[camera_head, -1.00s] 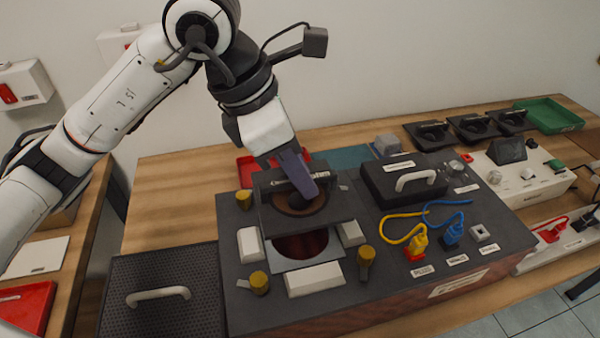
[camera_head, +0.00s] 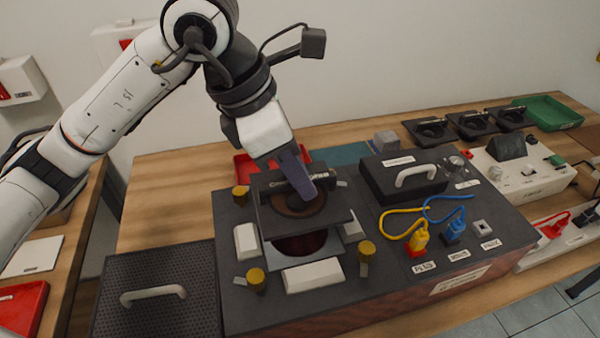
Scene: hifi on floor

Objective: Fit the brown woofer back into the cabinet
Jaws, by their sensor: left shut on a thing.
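The brown woofer (camera_head: 296,204) sits in a dark square frame with a bar handle across it. My left gripper (camera_head: 302,185) is shut on that handle and holds the woofer above the cabinet. The dark cabinet (camera_head: 232,291) lies on the bench with its round reddish-brown opening (camera_head: 300,245) showing below the frame's near edge. The woofer's frame covers the far part of the opening. White blocks and yellow-knobbed clips stand around the opening. My right gripper is not in view.
A perforated grille (camera_head: 165,318) with a white handle lies left of the cabinet. A black cover (camera_head: 402,178) and yellow and blue plugged cables are on the cabinet's right part. Three spare dark drivers (camera_head: 470,125) and a green tray (camera_head: 548,113) stand at the back right.

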